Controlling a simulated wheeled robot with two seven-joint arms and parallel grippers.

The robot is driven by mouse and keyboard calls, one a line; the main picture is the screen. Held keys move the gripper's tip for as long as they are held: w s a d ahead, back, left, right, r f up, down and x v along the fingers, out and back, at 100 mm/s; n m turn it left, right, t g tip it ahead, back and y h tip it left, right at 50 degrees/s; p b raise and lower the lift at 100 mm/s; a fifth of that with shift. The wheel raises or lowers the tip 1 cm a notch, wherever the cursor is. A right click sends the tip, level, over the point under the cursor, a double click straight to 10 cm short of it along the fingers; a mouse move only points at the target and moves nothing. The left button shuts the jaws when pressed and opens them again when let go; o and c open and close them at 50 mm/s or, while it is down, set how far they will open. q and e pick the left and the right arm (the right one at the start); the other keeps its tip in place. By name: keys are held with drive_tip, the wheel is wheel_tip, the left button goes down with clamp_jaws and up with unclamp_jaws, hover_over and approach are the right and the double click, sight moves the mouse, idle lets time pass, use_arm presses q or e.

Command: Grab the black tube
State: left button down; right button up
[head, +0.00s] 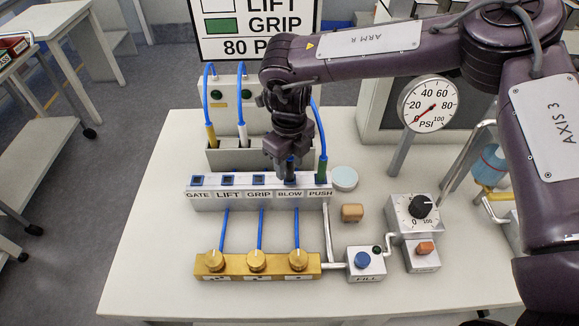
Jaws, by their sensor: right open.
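My right gripper (283,160) is open and points down over the BLOW port of the white connector block (258,202). A dark, black-looking connector (291,172) stands upright at that port, directly at the fingertips. The gripper hides most of it and its tube, and I cannot tell whether the fingers touch it. A tube with a green connector (321,168) stands in the PUSH port to the right. Tubes with a yellow connector (211,135) and a white connector (243,135) stand in the grey holder behind. My left gripper is not in view.
A brass manifold (258,266) with gold knobs lies in front, joined to the block by blue tubes. A FILL box (365,263), a dial box (413,212), a tan block (352,212) and a pressure gauge (428,104) stand right. The table's left side (155,240) is clear.

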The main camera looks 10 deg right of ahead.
drive_tip(key=shift+f, duration=0.45)
drive_tip(key=shift+s, duration=0.1)
clamp_jaws()
drive_tip(key=shift+r, duration=0.15)
